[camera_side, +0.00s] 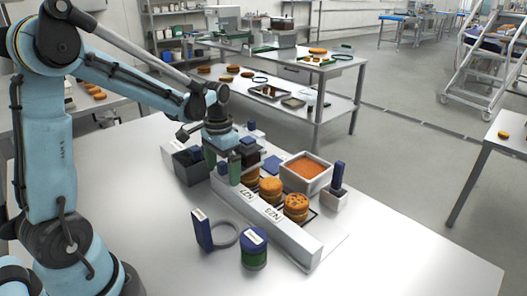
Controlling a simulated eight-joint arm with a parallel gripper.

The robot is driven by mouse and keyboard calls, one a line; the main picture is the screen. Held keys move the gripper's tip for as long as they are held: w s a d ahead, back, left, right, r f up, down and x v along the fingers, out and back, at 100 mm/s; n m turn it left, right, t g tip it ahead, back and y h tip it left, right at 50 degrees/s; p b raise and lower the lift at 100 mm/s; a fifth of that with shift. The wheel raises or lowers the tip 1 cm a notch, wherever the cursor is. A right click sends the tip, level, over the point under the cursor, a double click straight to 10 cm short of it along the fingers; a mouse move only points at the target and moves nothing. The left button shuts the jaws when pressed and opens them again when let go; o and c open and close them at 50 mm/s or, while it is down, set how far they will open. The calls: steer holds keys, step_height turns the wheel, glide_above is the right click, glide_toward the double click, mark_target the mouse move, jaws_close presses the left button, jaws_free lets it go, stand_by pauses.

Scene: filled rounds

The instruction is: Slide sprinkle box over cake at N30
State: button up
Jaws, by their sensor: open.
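Round filled cakes stand in a row behind a white rail (295,238): a nearest one (297,203), one behind it (271,188), and another farther back (251,178). The rail has labels that seem to read N28 and N27; I cannot see an N30 label. A pale open-topped box (306,174) with orange-brown grains stands behind the cakes, to the right; I cannot tell if it is the sprinkle box. My gripper (229,168) is open, low at the far left end of the row. It hides what is there; I see nothing held.
A dark bin (191,167) stands left of my gripper. A blue block (338,175) stands upright in a pale holder at right. A blue labelled block (202,230), a grey ring (225,236) and a blue-green jar (254,250) are in front. The table's right side is clear.

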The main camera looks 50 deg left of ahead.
steer(key=shift+r, duration=3.45)
steer(key=shift+s+d+r, duration=0.15)
steer(key=shift+s+d, duration=0.05)
steer(key=shift+d, duration=0.2)
steer(key=s+d+t, duration=0.6)
steer(key=d+t, duration=0.1)
steer(key=d, duration=0.3)
steer(key=shift+s+d, duration=0.35)
